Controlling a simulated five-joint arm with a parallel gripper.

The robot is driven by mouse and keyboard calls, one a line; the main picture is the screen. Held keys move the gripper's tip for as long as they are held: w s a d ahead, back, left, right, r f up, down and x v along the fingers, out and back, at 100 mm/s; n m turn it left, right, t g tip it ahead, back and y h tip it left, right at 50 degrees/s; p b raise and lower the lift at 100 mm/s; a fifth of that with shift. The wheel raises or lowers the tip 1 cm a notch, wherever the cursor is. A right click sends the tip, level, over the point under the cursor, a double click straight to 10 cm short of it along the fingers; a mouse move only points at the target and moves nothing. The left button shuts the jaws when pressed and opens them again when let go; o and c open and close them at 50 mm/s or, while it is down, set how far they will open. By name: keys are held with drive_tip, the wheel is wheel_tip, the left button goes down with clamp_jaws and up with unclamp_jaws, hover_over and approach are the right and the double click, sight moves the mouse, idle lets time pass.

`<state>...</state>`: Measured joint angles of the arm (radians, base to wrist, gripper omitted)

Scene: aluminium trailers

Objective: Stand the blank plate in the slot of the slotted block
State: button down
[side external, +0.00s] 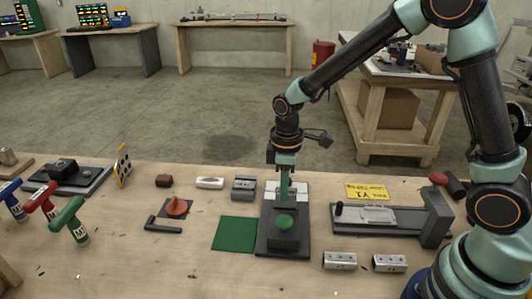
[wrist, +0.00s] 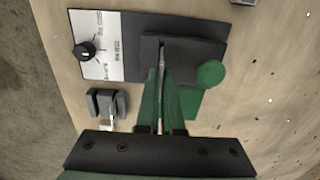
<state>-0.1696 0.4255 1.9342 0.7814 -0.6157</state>
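My gripper (side external: 285,197) points straight down over the black base at the middle of the bench. In the wrist view its green fingers (wrist: 161,80) are close together. A thin pale strip, which looks like the blank plate (wrist: 162,58) seen edge-on, lies between them and reaches past the tips. The raised dark block (wrist: 192,47) on the base, seemingly the slotted block, lies under the tips; it also shows in the side view (side external: 285,241). I cannot tell whether the plate is inside the slot. The side view does not show the plate clearly.
A green button (wrist: 211,74) sits beside the fingers. The base's white panel (wrist: 110,28) has a black knob (wrist: 85,50). A grey block (side external: 244,188) and a green mat (side external: 235,233) are to the left. A fixture with a red knob (side external: 438,178) stands to the right.

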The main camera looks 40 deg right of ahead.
sight(283, 205)
drive_tip(key=shift+f, duration=1.3)
idle(0.5)
drive_tip(key=shift+r, duration=1.05)
drive_tip(key=shift+f, duration=1.3)
idle(0.8)
drive_tip(key=c, duration=1)
unclamp_jaws()
drive_tip(key=shift+r, duration=0.1)
wheel_tip(283, 205, up, 12)
drive_tip(key=shift+f, duration=0.1)
